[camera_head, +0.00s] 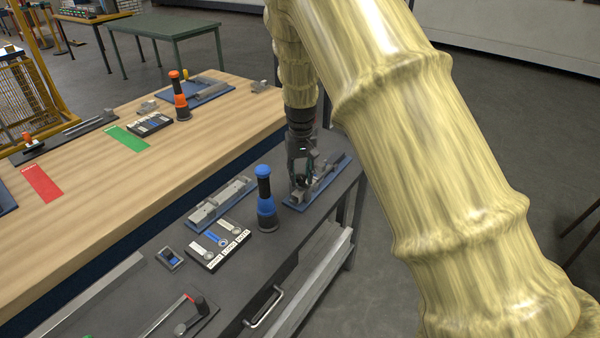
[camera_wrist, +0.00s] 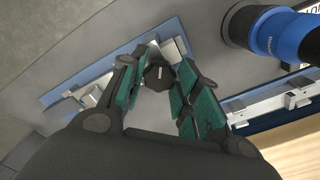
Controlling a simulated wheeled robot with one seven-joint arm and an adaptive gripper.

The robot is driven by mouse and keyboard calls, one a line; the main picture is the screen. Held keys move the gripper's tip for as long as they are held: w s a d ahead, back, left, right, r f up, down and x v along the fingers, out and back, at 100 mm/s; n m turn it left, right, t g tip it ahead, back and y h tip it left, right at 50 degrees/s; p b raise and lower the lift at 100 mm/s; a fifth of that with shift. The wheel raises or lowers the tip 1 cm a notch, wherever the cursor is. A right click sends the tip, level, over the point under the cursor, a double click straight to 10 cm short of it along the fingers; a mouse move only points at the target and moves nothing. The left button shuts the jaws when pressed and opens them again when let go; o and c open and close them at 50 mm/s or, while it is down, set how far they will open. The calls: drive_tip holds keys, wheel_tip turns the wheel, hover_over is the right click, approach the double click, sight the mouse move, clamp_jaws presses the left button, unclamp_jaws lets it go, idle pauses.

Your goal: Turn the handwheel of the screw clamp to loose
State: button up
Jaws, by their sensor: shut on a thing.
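The screw clamp (camera_head: 325,180) is a grey metal device on a blue base plate at the right end of the dark workbench. In the wrist view its metal body (camera_wrist: 90,97) lies partly behind my fingers. The dark handwheel (camera_wrist: 158,76) shows between my fingertips, with a pale mark on its face. My gripper (camera_head: 301,178) points down over the clamp. In the wrist view the green-padded fingers of my gripper (camera_wrist: 157,82) are shut on the handwheel from both sides. The screw behind the wheel is mostly hidden.
A blue and black cylindrical tool (camera_head: 265,200) stands close to the left of my gripper. Another blue-plated metal fixture (camera_head: 222,204) and a labelled button box (camera_head: 220,243) lie further left. A wooden table (camera_head: 210,122) stands behind the dark bench.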

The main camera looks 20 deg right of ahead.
sight(300, 176)
drive_tip(key=o, duration=1)
wheel_tip(300, 176, up, 12)
idle(0.5)
